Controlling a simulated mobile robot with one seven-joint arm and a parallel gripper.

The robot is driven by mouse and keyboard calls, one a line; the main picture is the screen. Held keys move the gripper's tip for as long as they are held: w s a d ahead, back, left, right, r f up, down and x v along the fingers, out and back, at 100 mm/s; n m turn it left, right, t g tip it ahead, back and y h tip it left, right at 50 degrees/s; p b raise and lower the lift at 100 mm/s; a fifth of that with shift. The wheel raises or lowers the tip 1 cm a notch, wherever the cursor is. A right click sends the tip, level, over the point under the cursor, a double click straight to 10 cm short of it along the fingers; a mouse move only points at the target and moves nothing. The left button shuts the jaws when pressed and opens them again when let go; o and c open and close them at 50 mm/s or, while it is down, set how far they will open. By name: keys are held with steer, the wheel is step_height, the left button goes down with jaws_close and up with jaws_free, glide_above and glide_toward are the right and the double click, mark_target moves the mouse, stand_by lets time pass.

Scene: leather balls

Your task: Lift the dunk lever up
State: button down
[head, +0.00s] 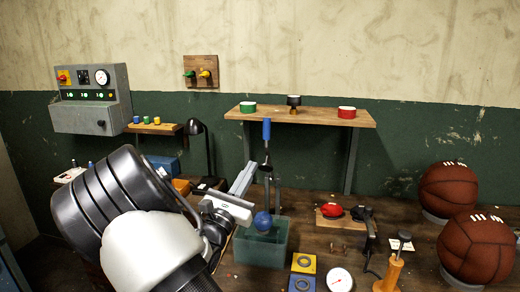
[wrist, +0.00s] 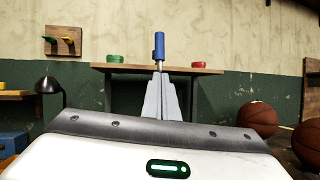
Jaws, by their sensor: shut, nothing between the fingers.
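The dunk lever (head: 266,130) has an upright blue handle on a thin metal rod, above a translucent teal tank (head: 260,250) on the bench. A blue ball (head: 263,220) sits at the tank's top, below the lever. My gripper (head: 247,170) is shut and empty, its fingertips just left of the lever's rod and below the blue handle in the head view. In the wrist view the shut fingers (wrist: 160,82) point forward, with the blue handle (wrist: 159,46) showing straight above their tips. I cannot tell whether the fingertips touch the rod. The lever's lower linkage is partly hidden.
A wooden shelf (head: 325,118) with green, black and red round pieces stands behind the lever. A black desk lamp (head: 196,128) is to the left. Two leather balls (head: 448,189) (head: 477,246) and an orange-handled tool (head: 390,272) are at right. A gauge (head: 339,280) lies in front.

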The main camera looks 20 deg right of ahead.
mark_target(265, 137)
steer(key=shift+n+y, duration=0.3)
steer(key=shift+n, duration=0.2)
steer(key=x, duration=0.6)
steer(key=p+x, duration=0.1)
steer(key=x, duration=0.6)
steer(key=shift+w+a+r, duration=0.2)
steer(key=shift+w, duration=0.15)
steer(key=shift+w+d+r+p, duration=0.1)
steer(key=shift+r+p, duration=0.25)
steer(key=shift+p, duration=0.1)
steer(key=w+p, duration=0.1)
steer(key=w+d+r+y+p, duration=0.1)
steer(key=p, duration=0.1)
steer(key=shift+w+d+r+g, duration=0.2)
steer(key=shift+r+g, duration=0.1)
steer(key=shift+r, duration=0.1)
